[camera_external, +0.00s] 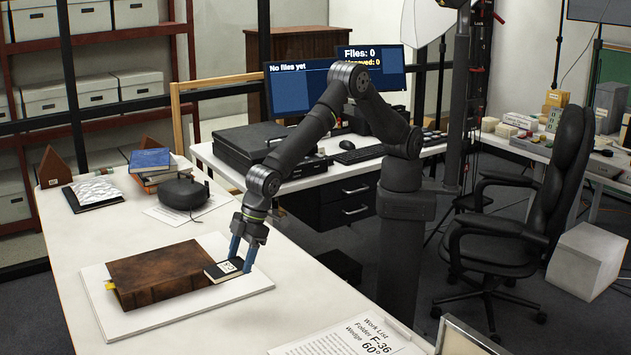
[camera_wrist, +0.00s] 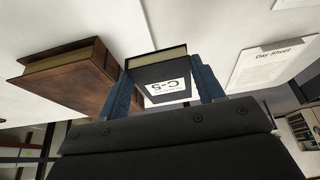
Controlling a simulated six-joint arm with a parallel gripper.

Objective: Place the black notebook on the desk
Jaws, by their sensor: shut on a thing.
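My gripper (camera_external: 242,254) has blue fingers and points down at the right end of a large brown leather book (camera_external: 160,275). It is shut on the black notebook (camera_external: 217,272), a small dark book with a white label. In the wrist view the black notebook (camera_wrist: 165,72) sits between the two blue fingers (camera_wrist: 165,92), with its label reading C-5 and its pale page edge showing. Whether the notebook touches the surface below or the brown book is unclear. The white desk (camera_external: 75,235) runs under all this.
The brown book lies on a white board (camera_external: 240,290) on the desk. A work list sheet (camera_external: 355,335) lies at the front. A blue book (camera_external: 150,160) on a stack, a dark rounded case (camera_external: 183,193) and a wrapped packet (camera_external: 93,192) are farther back. A Day Sheet (camera_wrist: 268,65) shows in the wrist view.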

